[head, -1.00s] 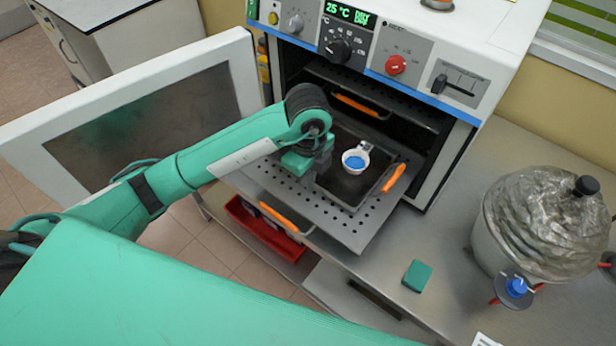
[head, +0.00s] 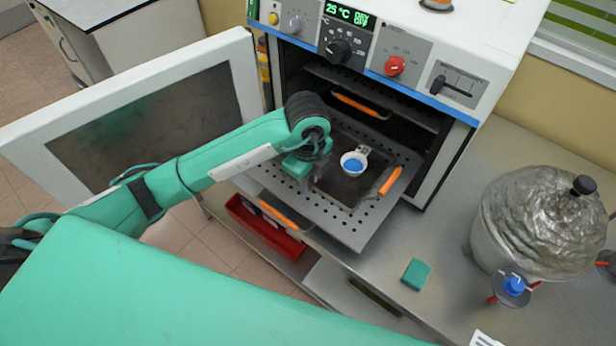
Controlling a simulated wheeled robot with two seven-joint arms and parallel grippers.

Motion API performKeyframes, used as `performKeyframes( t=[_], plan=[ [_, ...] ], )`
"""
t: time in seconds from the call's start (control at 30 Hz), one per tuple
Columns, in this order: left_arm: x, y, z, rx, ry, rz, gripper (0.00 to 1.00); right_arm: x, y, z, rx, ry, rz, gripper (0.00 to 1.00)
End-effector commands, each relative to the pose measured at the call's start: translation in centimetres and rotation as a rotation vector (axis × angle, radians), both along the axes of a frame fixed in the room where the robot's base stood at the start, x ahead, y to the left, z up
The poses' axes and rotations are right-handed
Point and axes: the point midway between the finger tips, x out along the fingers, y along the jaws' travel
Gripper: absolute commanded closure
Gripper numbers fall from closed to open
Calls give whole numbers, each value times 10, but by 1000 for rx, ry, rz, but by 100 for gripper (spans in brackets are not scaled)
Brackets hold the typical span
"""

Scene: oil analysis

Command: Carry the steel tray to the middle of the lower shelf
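The steel tray (head: 338,188) is dark and flat, with an orange grip (head: 390,181) on its right side. It lies on the perforated lower shelf (head: 352,236), which is pulled out of the oven. A small white cup with blue contents (head: 354,162) stands on the tray. My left gripper (head: 314,180) points down at the tray's left side. My own wrist hides its fingers and the tray's left end, so I cannot tell whether it is holding the tray. My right gripper is not in view.
The oven door (head: 130,120) stands open at the left. An upper shelf (head: 375,92) with an orange handle is inside. A red bin (head: 262,232) is below. A green block (head: 416,274) and a foil-covered vessel (head: 545,225) stand on the steel bench to the right.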

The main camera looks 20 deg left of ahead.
Motion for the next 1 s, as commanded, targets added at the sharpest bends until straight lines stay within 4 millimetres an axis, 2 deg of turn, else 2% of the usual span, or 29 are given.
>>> performKeyframes(
  t=[0.27,0.8,1.0],
  plan=[
    [0,0,20,0,-1,0,76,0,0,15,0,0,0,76],
    [-1,0,105,-1,-1,1,76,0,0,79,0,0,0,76],
    [-1,0,122,-1,0,1,76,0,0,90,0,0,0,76]
  ],
)
